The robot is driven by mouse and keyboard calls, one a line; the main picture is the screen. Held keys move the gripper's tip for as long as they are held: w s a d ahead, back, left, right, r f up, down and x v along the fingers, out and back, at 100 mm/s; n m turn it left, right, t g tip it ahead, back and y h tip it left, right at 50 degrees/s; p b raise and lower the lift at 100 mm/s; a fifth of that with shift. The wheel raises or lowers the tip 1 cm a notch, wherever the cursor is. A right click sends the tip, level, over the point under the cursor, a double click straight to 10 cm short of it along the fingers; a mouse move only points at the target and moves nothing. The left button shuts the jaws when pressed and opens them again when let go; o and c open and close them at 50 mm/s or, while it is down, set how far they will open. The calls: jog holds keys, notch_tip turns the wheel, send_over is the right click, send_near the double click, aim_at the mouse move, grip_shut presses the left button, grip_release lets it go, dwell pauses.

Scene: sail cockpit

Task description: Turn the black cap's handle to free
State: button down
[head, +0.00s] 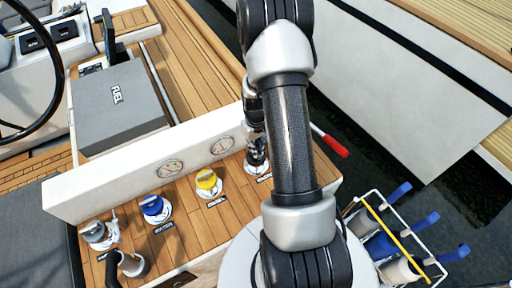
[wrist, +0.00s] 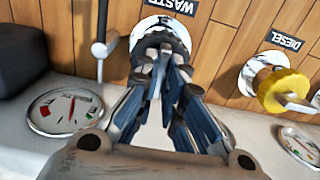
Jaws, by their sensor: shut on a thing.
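In the head view my gripper (head: 256,152) is at the right end of the row of caps, and my arm covers part of that spot.
A yellow cap (head: 207,182), a blue cap (head: 153,206) and a grey cap (head: 97,233) stand to the left. A white panel with gauges (head: 170,168) runs behind them. A red-handled lever (head: 333,145) lies right of my arm. A wire rack (head: 385,240) stands front right.

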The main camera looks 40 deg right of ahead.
dwell(0.3)
jog(key=c, duration=1.7)
grip_release()
notch_tip(320, 180, up, 12)
jog(key=shift+r, duration=0.1)
